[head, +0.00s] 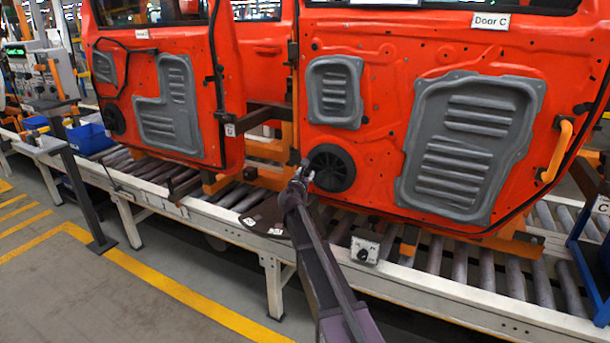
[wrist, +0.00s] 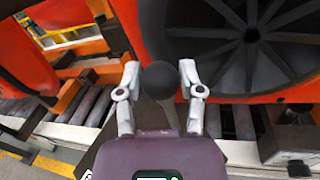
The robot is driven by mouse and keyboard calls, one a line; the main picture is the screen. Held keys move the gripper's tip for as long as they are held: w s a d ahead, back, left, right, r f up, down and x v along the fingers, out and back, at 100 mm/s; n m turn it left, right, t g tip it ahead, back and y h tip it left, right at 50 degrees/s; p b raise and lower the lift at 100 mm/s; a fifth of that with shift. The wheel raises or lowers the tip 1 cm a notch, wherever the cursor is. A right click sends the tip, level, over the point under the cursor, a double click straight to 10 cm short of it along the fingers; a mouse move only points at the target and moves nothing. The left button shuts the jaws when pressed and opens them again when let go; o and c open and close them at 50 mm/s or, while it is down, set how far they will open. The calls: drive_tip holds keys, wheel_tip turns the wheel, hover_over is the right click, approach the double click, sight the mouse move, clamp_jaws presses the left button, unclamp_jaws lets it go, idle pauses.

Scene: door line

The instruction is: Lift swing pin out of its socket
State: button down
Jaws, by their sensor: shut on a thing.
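The swing pin shows in the wrist view as a dark round knob (wrist: 160,80) with a grey stem below it. My gripper (wrist: 160,74) has one pale finger on each side of the knob and is shut on it. In the head view my gripper (head: 301,174) is at the near edge of the roller line, in front of the round black speaker on the Door C panel. The knob is very small there. The lower stem and the socket are hidden behind my gripper, so I cannot tell how deep the pin sits.
The orange door marked Door C (head: 390,60) stands close behind my gripper, with its black speaker (head: 331,168) nearest. Another orange door (head: 226,90) stands to the left. A small control box (head: 365,249) is on the rail to the right. The floor in front (head: 120,300) is clear.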

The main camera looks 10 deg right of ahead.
drive_tip(key=shift+w+r, duration=0.15)
drive_tip(key=shift+r, duration=0.2)
drive_tip(key=shift+c, duration=1.1)
unclamp_jaws()
drive_tip(key=shift+s, duration=0.2)
drive_tip(key=v, duration=1.1)
drive_tip(key=shift+s+a, duration=0.2)
drive_tip(key=shift+s, duration=0.15)
